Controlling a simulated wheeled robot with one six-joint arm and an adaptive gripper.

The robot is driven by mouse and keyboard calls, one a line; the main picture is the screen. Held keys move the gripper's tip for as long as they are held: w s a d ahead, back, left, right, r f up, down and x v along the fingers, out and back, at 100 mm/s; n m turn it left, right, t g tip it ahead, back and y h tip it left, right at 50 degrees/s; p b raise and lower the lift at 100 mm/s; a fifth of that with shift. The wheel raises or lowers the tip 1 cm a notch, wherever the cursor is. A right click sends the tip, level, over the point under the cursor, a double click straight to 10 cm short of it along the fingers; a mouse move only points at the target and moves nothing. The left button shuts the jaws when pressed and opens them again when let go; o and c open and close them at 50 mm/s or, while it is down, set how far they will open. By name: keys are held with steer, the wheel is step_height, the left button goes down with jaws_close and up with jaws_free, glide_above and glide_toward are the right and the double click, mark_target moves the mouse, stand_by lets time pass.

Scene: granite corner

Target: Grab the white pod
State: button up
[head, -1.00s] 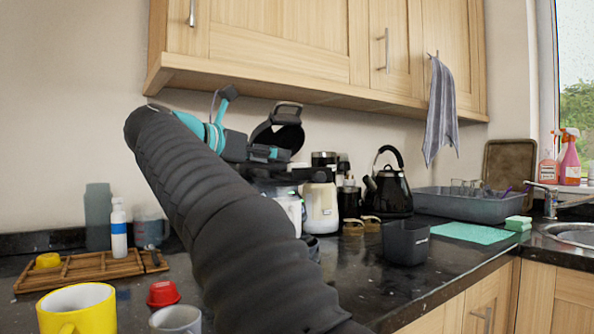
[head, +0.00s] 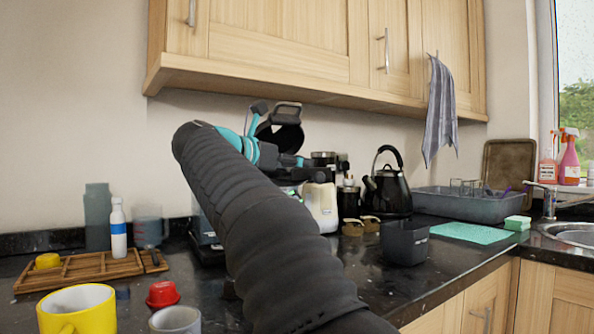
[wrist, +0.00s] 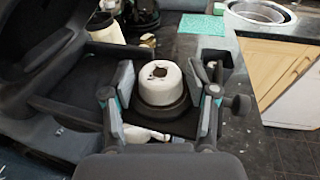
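The white pod (wrist: 160,86) shows in the wrist view as a pale dome with a torn dark hole in its top. It sits upright in a dark round holder (wrist: 163,116) of the coffee machine, whose lid (head: 286,122) stands open in the head view. My gripper (wrist: 161,88) is open, with one finger on each side of the pod. Narrow gaps seem to show between pod and fingers; contact is hard to tell. In the head view my arm hides the pod and much of the machine.
A cream appliance (head: 321,205), a black kettle (head: 387,192) and a dark bin (head: 405,243) stand to the right. A yellow mug (head: 77,311), a red pod (head: 162,293) and a wooden tray (head: 95,268) are at left. The cabinet (head: 320,60) hangs above.

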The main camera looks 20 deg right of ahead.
steer(key=c, duration=0.5)
